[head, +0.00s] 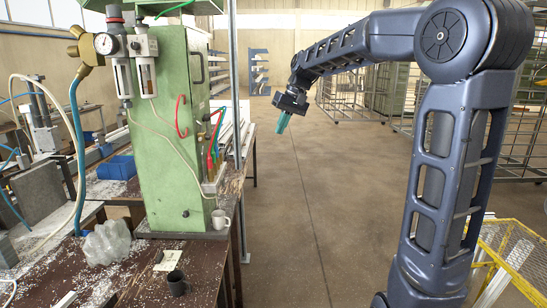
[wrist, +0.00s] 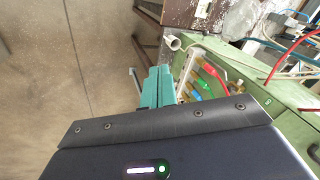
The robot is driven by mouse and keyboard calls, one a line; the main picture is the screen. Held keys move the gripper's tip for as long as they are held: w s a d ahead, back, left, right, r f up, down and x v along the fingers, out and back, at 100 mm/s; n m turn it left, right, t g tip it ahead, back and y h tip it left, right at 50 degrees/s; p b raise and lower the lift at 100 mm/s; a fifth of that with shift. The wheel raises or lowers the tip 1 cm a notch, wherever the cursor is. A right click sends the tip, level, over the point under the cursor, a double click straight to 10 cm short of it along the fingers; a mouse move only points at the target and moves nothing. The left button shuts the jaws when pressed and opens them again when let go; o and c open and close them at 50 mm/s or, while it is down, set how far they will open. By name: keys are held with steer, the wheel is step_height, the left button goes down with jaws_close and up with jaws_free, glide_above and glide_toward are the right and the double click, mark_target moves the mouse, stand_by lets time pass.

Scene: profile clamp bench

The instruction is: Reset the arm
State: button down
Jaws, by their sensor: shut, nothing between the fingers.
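My gripper (head: 283,121) hangs from my raised arm in the middle of the head view, over open floor to the right of the bench. Its teal fingers point down and are shut with nothing between them. In the wrist view the teal fingers (wrist: 157,88) lie close together, with bare floor to their left and the green machine to their right. My gripper appears apart from the bench and everything on it.
A green machine cabinet (head: 172,130) with gauges and hoses stands on the cluttered bench (head: 205,258). Wire cages (head: 345,97) stand behind; a yellow-framed cart (head: 508,255) is at right. The middle floor is clear.

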steer(key=s+d+f+m+t+h, duration=0.2)
steer(key=s+d+f, duration=0.4)
steer(key=s+d, duration=0.6)
steer(key=s+d+f+m+t+h, duration=0.2)
steer(key=s+d+f, duration=0.5)
steer(key=s+d, duration=0.6)
steer(key=shift+d+m, duration=0.15)
steer(key=shift+m, duration=0.25)
stand_by(1.7)
